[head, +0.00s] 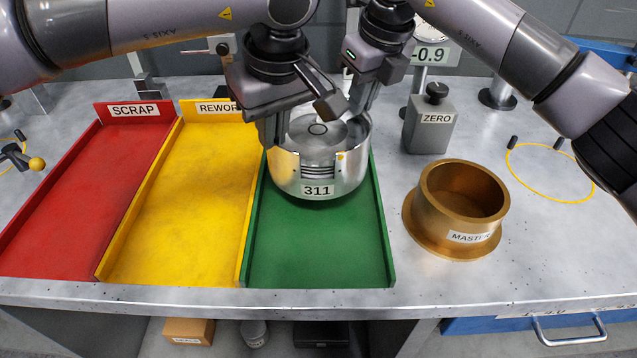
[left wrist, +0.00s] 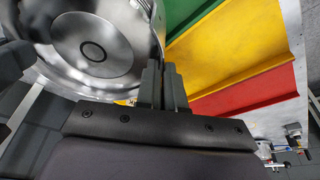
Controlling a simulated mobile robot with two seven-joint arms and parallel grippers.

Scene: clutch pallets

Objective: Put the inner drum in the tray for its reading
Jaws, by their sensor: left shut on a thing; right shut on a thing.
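The inner drum (head: 318,178) is a silver metal cup labelled 311, upright and open at the top. It is over the back half of the green tray (head: 318,245); I cannot tell whether its base touches the tray floor. My left gripper (head: 274,132) is shut on its left rim, and my right gripper (head: 362,100) is shut on its back right rim. In the left wrist view, the drum's bright inside (left wrist: 95,45) shows beside my left fingers (left wrist: 163,85). The gauge display (head: 431,55) behind reads -0.9, partly covered. The green tray's label is hidden.
A yellow REWORK tray (head: 178,215) and a red SCRAP tray (head: 85,205) lie to the left. A brass MASTER ring (head: 425,215) and a grey ZERO block (head: 428,135) stand close on the right. The green tray's front half is empty.

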